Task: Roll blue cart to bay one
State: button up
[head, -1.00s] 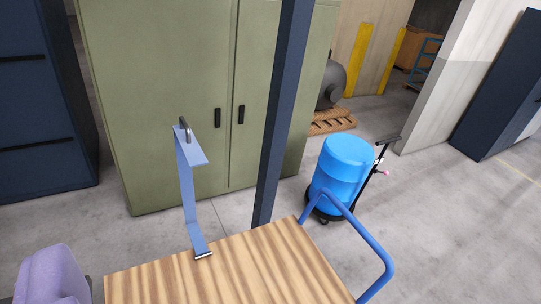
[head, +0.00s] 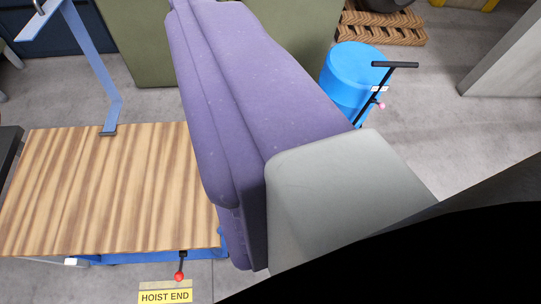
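The blue cart (head: 110,190) has a striped wooden deck on a blue frame (head: 150,256) and fills the left of the head view. A large purple and grey body (head: 235,110), seemingly part of my arm, covers the cart's right end and hides the hoop handle there. I cannot tell whether it touches the cart. My gripper's fingertips do not show. No bay-one mark is readable.
A yellow "HOIST END" label (head: 166,297) and a red-knobbed lever (head: 180,272) are at the deck's near edge. A blue-grey bracket (head: 95,65) rises at the far edge. A blue drum (head: 352,72) with a black handle (head: 395,65) stands behind right. Floor right of it is clear.

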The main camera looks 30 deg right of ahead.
aim_at(137, 194)
jog(key=l, duration=0.45)
jog(key=i+l, duration=0.15)
jog(key=i, duration=0.25)
jog(key=i+l+u, duration=0.1)
jog(key=i, duration=0.25)
